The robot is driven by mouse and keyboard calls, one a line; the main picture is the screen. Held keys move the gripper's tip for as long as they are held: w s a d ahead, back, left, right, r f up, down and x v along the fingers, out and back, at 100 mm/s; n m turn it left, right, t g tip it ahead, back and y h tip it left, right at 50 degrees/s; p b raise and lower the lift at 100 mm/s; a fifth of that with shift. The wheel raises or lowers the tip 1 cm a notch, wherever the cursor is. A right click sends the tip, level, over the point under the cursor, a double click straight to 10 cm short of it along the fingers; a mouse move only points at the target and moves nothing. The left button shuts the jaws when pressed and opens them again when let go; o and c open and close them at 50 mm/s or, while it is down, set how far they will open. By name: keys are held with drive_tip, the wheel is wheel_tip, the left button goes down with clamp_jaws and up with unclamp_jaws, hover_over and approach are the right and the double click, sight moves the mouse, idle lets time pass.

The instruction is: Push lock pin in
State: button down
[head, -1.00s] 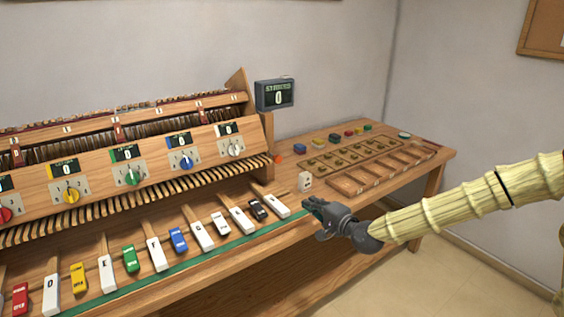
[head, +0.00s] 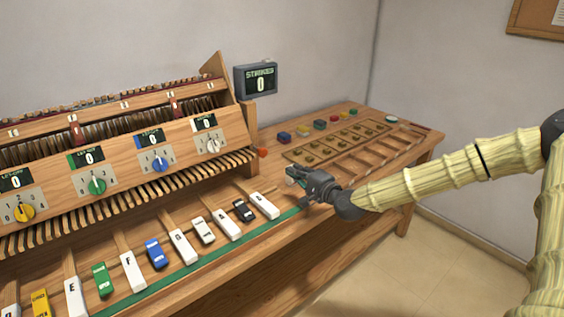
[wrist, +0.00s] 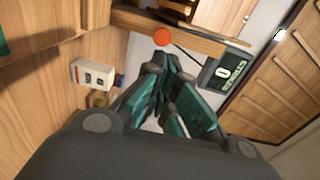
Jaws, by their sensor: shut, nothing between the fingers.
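A small round orange knob (head: 262,153), which looks like the lock pin, sits at the right end of the wooden key mechanism. It also shows in the wrist view (wrist: 162,36), just beyond my fingertips. I cannot tell how far it sticks out. My gripper (head: 291,174) is shut and empty, above the table to the right of the white keys and to the lower right of the knob. In the wrist view my green-padded fingers (wrist: 162,62) point toward the knob, apart from it.
A small white box (wrist: 95,76) stands left of my fingers in the wrist view; my gripper hides it in the head view. A strike display (head: 256,80) is above the knob. Wooden trays (head: 365,158) and coloured blocks lie at the right. Lettered keys (head: 228,224) line the front.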

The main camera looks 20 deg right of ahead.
drive_tip(key=p+x, duration=0.3)
drive_tip(key=x, duration=1)
drive_tip(key=shift+w, duration=0.15)
drive_tip(key=shift+a, duration=0.1)
drive_tip(key=b+x, duration=0.3)
drive_tip(key=shift+w+r, duration=0.1)
drive_tip(key=shift+r, duration=0.1)
idle(0.4)
drive_tip(key=b+v, duration=0.2)
drive_tip(key=v, duration=1.2)
